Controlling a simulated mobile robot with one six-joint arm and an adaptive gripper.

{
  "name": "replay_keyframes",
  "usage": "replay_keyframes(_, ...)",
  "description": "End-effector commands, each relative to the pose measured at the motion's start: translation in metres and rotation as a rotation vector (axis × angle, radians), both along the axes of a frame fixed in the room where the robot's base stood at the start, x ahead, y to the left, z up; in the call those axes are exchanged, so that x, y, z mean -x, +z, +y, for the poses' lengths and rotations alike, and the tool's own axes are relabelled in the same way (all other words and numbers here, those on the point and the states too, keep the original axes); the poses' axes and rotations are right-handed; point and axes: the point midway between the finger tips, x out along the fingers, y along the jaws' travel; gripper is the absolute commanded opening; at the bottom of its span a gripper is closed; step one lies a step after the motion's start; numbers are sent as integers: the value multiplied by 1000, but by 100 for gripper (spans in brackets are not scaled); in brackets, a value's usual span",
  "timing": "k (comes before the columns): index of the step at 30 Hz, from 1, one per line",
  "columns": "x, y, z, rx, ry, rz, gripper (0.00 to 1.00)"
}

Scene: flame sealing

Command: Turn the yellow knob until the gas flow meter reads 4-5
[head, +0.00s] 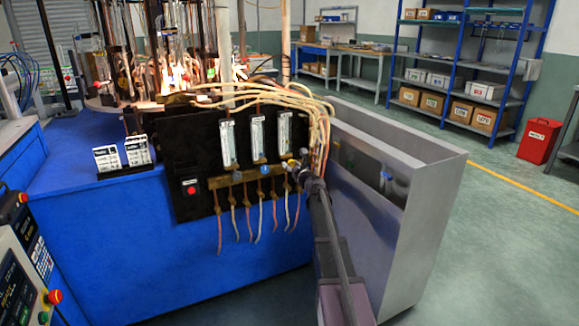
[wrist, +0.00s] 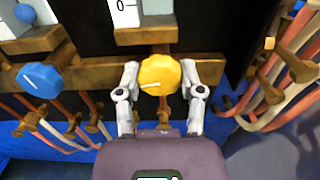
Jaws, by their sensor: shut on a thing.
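The yellow knob (wrist: 160,75) sits on the brass manifold below a flow meter, with a white mark line on its face. In the wrist view my gripper (wrist: 160,82) has one finger on each side of the knob, shut on it. In the head view my gripper (head: 302,166) reaches the right end of the manifold and mostly hides the knob. The right-hand gas flow meter (head: 285,132) stands upright on the black panel; its reading is too small to tell. In the wrist view only the meter's bottom edge (wrist: 157,8) shows, with a "0" mark to its left.
A blue knob (wrist: 42,78) is left of the yellow one. Orange and white hoses hang below the manifold, and brass fittings (wrist: 290,60) are close on the right. A grey metal bin (head: 430,190) stands right of my arm. A red button (head: 191,188) is on the panel's left.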

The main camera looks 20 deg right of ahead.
Motion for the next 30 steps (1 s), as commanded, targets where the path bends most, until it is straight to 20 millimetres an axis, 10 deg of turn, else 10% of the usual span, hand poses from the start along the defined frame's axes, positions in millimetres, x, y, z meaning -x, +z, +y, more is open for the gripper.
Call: replay_keyframes(30, -2, 0, 0, 235, 1, -9, 2)
